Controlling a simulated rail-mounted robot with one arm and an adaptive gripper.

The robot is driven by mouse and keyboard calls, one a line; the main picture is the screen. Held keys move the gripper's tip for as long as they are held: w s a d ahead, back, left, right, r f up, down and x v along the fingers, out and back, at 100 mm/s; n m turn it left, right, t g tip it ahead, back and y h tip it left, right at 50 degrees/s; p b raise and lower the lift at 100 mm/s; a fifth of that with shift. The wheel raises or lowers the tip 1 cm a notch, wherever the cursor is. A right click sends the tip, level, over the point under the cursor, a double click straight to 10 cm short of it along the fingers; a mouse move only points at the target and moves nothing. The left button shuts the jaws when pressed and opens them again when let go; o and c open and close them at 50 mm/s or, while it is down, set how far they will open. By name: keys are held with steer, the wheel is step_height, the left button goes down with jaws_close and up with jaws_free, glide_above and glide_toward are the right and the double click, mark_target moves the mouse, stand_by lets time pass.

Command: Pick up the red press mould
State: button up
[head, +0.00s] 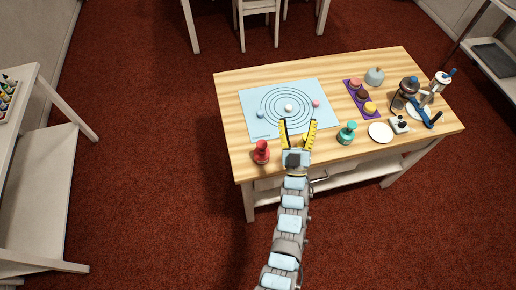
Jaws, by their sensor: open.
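The red press mould (261,152) stands upright near the front left of the wooden table, just off the pale blue mat. My gripper (297,126) is open, with its yellow-edged fingers spread over the front part of the mat, to the right of the red mould and apart from it. A teal mould (347,133) stands to the right of my gripper. A small yellow thing shows by my right finger, partly hidden.
The blue mat (250,97) has printed rings with a few small balls on it. A purple tray (354,88) with cakes, a white plate (380,132), a grey-blue round pot (375,76) and several tools crowd the table's right side. A shelf stands left.

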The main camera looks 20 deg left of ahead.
steer(key=w+d+m+g+h, duration=0.15)
steer(key=w+g+h, duration=0.3)
steer(key=w, duration=0.85)
steer(key=w+m+g+h, duration=0.25)
steer(key=w+h, duration=0.35)
steer(key=w, duration=0.8)
steer(key=m+g, duration=0.5)
steer(key=g, duration=1.1)
glide_toward(263, 143)
steer(key=shift+y, duration=0.25)
steer(key=f, duration=0.4)
steer(key=shift+w+d+f, duration=0.3)
steer(key=shift+w+f, duration=0.05)
steer(key=shift+w, duration=0.05)
steer(key=shift+s+a+f, duration=0.1)
steer(key=shift+s+f, duration=0.05)
steer(key=shift+f, duration=1)
steer(key=shift+s+a+f, duration=0.1)
steer(key=shift+s+f, duration=0.1)
steer(key=shift+f, duration=1.9)
